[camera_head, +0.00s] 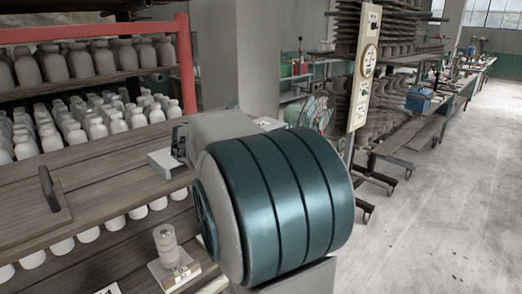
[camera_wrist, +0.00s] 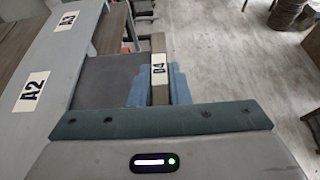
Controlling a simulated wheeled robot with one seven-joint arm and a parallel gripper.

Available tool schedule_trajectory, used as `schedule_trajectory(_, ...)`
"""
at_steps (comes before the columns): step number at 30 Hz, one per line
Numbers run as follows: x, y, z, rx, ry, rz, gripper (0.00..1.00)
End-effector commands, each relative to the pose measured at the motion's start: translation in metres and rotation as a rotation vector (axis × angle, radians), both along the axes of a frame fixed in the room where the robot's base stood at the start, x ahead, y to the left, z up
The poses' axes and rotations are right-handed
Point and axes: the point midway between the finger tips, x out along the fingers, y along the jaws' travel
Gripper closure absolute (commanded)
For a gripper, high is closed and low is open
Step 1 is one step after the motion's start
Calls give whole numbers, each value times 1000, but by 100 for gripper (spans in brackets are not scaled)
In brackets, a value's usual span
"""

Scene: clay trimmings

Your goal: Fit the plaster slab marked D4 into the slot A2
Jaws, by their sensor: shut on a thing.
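The plaster slab marked D4 (camera_wrist: 159,85) shows in the wrist view as a narrow tan edge with a white label. My gripper (camera_wrist: 160,88) is shut on it, with blue finger surfaces on both sides of the slab. The A2 label (camera_wrist: 32,91) lies on a light grey surface (camera_wrist: 60,70) to the left of my gripper, with the slab apart from it. The opening of slot A2 cannot be made out. In the head view my large teal arm link blocks the middle, and the slab and fingers cannot be made out.
An A3 label (camera_wrist: 67,21) sits beyond A2 on the same grey surface. Open floor (camera_head: 440,215) lies at the right.

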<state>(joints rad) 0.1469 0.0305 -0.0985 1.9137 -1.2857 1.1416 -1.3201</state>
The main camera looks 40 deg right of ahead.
Motion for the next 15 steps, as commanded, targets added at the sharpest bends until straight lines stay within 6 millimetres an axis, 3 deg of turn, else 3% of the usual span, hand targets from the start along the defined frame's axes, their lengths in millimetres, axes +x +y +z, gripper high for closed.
schedule_trajectory(15,13,1,2,-1,-1,1,100)
